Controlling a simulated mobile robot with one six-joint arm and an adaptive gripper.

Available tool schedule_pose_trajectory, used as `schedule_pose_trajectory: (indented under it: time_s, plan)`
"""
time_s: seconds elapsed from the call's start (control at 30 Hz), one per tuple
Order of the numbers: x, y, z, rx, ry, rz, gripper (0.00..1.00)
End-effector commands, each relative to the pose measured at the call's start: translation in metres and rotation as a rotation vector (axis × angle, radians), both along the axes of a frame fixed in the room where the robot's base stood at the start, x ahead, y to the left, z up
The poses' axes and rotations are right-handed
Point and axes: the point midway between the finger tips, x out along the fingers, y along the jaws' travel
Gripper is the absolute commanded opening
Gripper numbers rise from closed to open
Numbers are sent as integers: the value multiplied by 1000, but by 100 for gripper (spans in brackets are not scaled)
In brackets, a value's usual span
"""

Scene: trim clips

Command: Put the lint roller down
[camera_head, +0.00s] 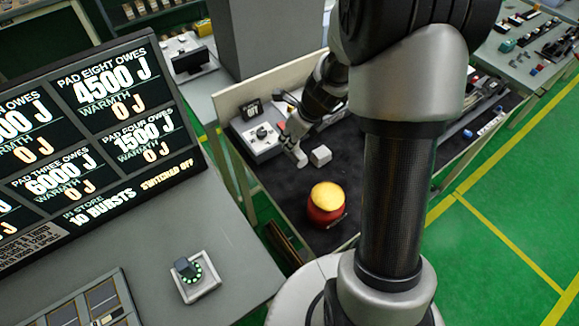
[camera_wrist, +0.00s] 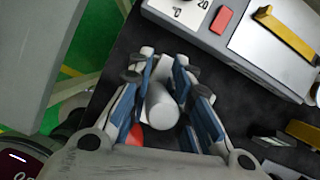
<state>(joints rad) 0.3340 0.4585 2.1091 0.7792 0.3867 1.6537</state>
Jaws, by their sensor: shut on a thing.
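The lint roller appears as a pale, plain cylinder (camera_wrist: 162,108) between the blue-padded fingers in the wrist view. My gripper (camera_wrist: 165,85) is shut on it. A small red patch (camera_wrist: 134,135) shows beside the left finger; I cannot tell whether it is the roller's handle. In the head view my gripper (camera_head: 299,152) is low over the dark table top (camera_head: 285,185). A pale short piece (camera_head: 320,155) beside its fingers looks like the roller's end. I cannot tell whether the roller touches the table.
A red round container with a yellow top (camera_head: 326,203) stands nearer. Dark table surface lies bare between them. A sign board (camera_head: 100,130) stands left.

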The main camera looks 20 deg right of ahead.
Motion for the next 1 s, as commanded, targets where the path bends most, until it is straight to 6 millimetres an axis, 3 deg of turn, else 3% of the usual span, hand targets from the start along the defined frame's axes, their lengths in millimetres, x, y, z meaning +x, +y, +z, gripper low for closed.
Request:
schedule_pose_trajectory:
  time_s: [0.03, 0.13, 0.47, 0.67, 1.0]
  plan:
    - [0, 0, -22, 1, 3, -1, 0]
    - [0, 0, -42, 0, 1, 0, 0]
    - [0, 0, -69, -1, -1, 1, 0]
    - [0, 0, -101, 0, 1, 0, 0]
    - [0, 0, -103, -1, -1, 1, 0]
